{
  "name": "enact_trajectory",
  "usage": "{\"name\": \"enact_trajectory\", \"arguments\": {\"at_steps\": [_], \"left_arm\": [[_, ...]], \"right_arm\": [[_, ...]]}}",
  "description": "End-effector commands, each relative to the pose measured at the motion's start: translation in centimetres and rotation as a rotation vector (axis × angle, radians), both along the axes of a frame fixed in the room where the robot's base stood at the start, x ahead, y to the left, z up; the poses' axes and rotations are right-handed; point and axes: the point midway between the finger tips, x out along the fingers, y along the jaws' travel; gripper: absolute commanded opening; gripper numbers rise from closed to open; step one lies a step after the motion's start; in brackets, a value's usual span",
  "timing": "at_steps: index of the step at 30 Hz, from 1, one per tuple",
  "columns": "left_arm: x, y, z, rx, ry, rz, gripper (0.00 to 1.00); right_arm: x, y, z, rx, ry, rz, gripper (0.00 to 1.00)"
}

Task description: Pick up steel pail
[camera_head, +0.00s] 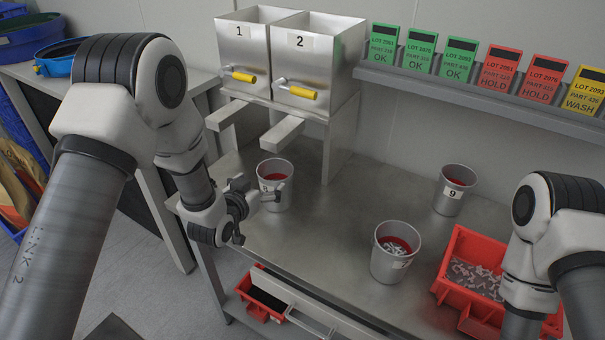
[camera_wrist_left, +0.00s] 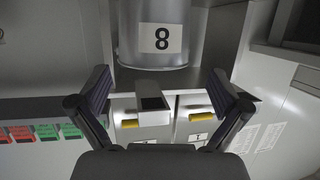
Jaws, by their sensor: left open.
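A steel pail (camera_head: 277,180) with a reddish inside stands upright on the metal table in front of the hoppers. In the left wrist view the pail (camera_wrist_left: 153,55) shows a white label with an 8. My left gripper (camera_head: 262,192) is at the pail's left front side. Its fingers are spread apart, with the pail ahead of them in the wrist view and nothing held. Another steel pail (camera_head: 390,265) holds small pale parts. A third steel pail (camera_head: 451,196), with a number label, stands farther back. My right gripper is out of view.
Hopper 1 (camera_head: 240,50) and hopper 2 (camera_head: 305,60), with chutes below, stand just behind the near pail. A red bin (camera_head: 440,290) of small parts is at the right, beside my right arm. Coloured lot cards (camera_head: 460,55) stand on a ledge.

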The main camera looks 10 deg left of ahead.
Motion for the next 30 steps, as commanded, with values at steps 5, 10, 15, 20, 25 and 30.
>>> {"name": "enact_trajectory", "arguments": {"at_steps": [5,10,15,20,25,30], "left_arm": [[2.3,-0.4,-0.1,0.001,-0.015,-0.004,1.0],[4.4,-0.9,-0.8,0.0,-0.013,-0.004,1.0],[7.0,-1.2,-2.0,-0.001,-0.012,-0.002,1.0],[7.4,-1.3,-2.3,-0.001,-0.011,-0.001,1.0],[7.3,-1.3,-2.3,-0.001,-0.011,-0.001,0.68],[7.4,-1.3,-2.2,-0.001,-0.013,-0.001,0.25]], "right_arm": [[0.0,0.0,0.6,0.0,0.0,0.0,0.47],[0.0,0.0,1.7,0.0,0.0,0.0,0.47],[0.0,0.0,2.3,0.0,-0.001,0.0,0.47],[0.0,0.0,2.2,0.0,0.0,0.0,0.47],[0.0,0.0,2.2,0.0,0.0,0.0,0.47],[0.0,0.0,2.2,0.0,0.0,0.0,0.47]]}}
